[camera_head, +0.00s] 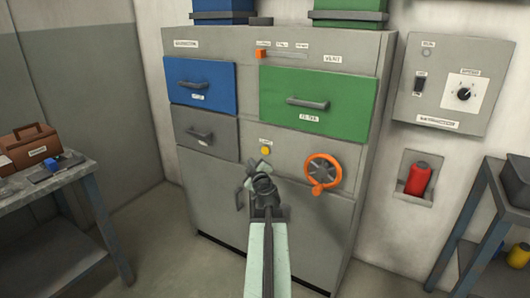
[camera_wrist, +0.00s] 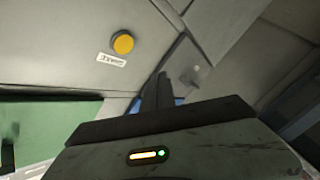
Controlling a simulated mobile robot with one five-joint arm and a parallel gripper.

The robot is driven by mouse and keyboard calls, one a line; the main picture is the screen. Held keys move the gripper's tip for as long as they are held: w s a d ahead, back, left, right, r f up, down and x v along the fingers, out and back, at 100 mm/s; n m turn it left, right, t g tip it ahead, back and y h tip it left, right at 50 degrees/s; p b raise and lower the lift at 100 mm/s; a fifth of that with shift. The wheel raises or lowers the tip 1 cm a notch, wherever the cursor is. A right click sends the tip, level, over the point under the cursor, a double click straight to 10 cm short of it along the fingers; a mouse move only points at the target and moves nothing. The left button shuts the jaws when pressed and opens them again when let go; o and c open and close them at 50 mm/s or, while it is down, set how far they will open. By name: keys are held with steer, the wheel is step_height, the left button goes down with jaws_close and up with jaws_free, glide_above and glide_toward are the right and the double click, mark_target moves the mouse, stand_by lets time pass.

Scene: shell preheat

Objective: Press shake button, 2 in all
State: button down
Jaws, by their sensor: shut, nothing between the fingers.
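A round yellow button (camera_head: 265,150) is on the grey front of the cabinet, under a small white label too small to read surely. It also shows in the wrist view (camera_wrist: 123,43), upper left, with its label beside it. My gripper (camera_head: 259,164) is just below the button in the head picture, in front of the cabinet. Its dark fingers (camera_wrist: 160,91) are together and empty, and point to the right of the button in the wrist view. A gap shows between fingers and button there. The button is not covered.
An orange handwheel (camera_head: 323,173) sticks out right of the button. A blue drawer (camera_head: 200,83), a grey drawer (camera_head: 206,132) and a green drawer (camera_head: 314,103) have protruding handles. A table (camera_head: 62,182) stands left, a bench (camera_head: 470,220) right. Floor at lower left is clear.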

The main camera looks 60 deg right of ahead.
mark_target(262, 150)
steer(key=d, duration=0.7)
steer(key=shift+d, duration=0.2)
stand_by(1.7)
steer(key=shift+d, duration=0.45)
steer(key=shift+d, duration=0.4)
stand_by(0.5)
steer(key=shift+a, duration=0.85)
steer(key=a, duration=0.5)
